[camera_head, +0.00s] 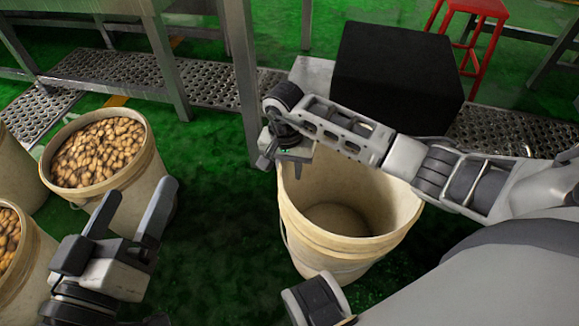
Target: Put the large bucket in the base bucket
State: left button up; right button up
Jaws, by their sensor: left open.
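A large cream bucket (345,240), empty inside, stands upright in the middle right of the head view. My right gripper (282,163) is at its far left rim, with a finger on each side of the rim. Whether the fingers press on the rim cannot be told. My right arm crosses over the bucket's far side and hides part of the rim. My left gripper (137,198) is open and empty, left of this bucket and in front of a bucket full of brown potato-like items (100,150). Which bucket is the base bucket is not clear.
More buckets stand at the left edge, one holding similar brown items (8,232). A black box (395,75) stands behind the empty bucket. Metal tables with perforated lower shelves (125,68) and a red stool (478,8) are behind. Green floor (215,215) between the buckets is clear.

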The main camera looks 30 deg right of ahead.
pick_arm(q)
jog(key=shift+s+a+f+m+g+y+p, duration=0.2)
jog(key=shift+f+g+y+p, duration=0.3)
jog(key=shift+p, duration=0.6)
jog(key=shift+s+a+f+m+g+y+p, duration=0.1)
jog(key=shift+a+f+g+y+p, duration=0.15)
jog(key=shift+f+p, duration=0.6)
pick_arm(e)
notch_tip(320, 180, up, 12)
jog(key=shift+w+a, duration=0.2)
jog(key=shift+a, duration=0.1)
pick_arm(q)
jog(key=shift+r, duration=0.25)
